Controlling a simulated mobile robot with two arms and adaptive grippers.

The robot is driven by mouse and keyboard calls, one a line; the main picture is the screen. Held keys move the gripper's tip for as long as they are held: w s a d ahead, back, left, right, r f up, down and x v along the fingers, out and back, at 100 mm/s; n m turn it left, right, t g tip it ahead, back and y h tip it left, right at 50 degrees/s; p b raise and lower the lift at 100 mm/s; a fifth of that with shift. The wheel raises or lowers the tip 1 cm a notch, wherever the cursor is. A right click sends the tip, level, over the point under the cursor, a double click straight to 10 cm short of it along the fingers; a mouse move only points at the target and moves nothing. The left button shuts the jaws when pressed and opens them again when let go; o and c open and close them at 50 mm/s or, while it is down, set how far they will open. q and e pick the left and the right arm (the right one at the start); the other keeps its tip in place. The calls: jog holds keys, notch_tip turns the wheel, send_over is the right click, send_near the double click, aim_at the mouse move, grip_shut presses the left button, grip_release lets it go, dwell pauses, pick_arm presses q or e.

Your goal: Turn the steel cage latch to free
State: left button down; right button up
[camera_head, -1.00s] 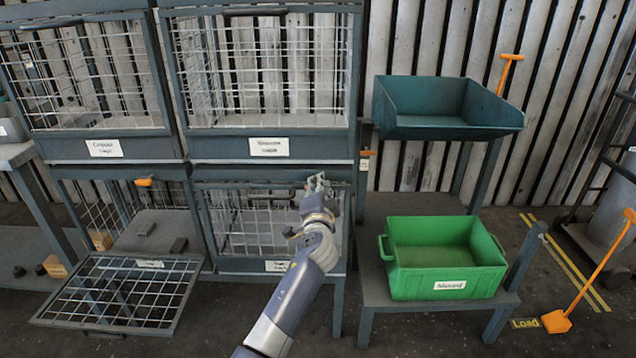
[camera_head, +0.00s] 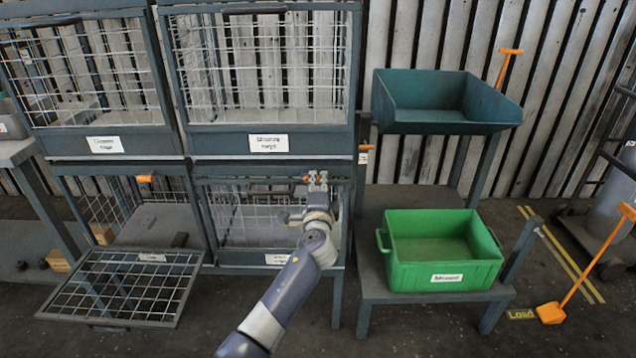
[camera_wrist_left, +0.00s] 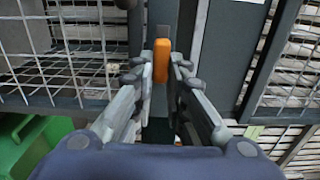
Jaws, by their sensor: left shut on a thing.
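My left gripper (camera_head: 317,180) is at the top front bar of the lower middle wire cage (camera_head: 245,215). It is shut on an orange latch handle (camera_wrist_left: 162,60), which shows upright between its fingertips in the left wrist view. In the head view bits of orange show on both sides of the fingers, and the rest of the handle is hidden. The cage's mesh door is upright in its frame behind my forearm. My right gripper is in neither view.
The lower left cage door (camera_head: 120,287) hangs open and low. Another orange latch (camera_head: 145,179) is above it. A green bin (camera_head: 440,270) stands on a low bench to the right, below a teal tray (camera_head: 440,120). An orange shovel (camera_head: 551,312) is at far right.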

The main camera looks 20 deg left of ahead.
pick_arm(q)
jog(key=c, duration=1.6)
grip_release()
jog(key=shift+s+d+f, duration=0.1)
jog(key=shift+s, duration=0.1)
jog(key=v, duration=1.1)
jog(key=shift+s, duration=0.25)
